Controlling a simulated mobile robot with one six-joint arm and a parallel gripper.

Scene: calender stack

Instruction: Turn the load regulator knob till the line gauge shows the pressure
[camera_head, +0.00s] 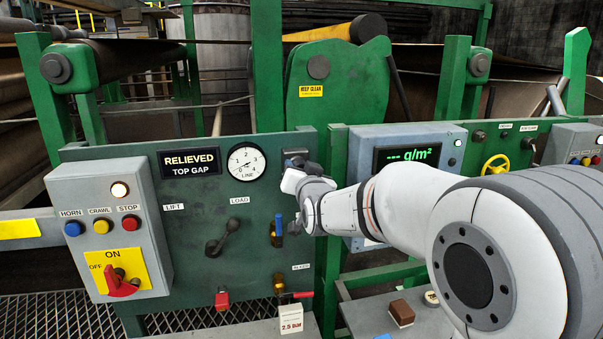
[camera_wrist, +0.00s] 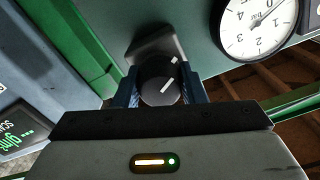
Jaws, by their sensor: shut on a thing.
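The load regulator knob (camera_wrist: 160,82) is black and round with a white line on its face. In the wrist view my gripper (camera_wrist: 165,90) is shut on it, a blue finger on each side. In the head view my gripper (camera_head: 292,166) is at the panel's upper right; the knob is hidden there behind my wrist. The grey regulator body (camera_wrist: 150,43) is behind the knob. The line gauge (camera_head: 246,161) is a white round dial, left of my gripper, also partly visible in the wrist view (camera_wrist: 262,22). Its exact reading is too small to tell.
A card (camera_head: 291,322) reading 2.5 bar stands below. A sign (camera_head: 189,162) reads RELIEVED, TOP GAP. A dark lever (camera_head: 222,237) and blue-handled valve (camera_head: 277,231) sit on the green panel. The grey button box (camera_head: 108,215) is left; a g/m² display (camera_head: 407,156) is right.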

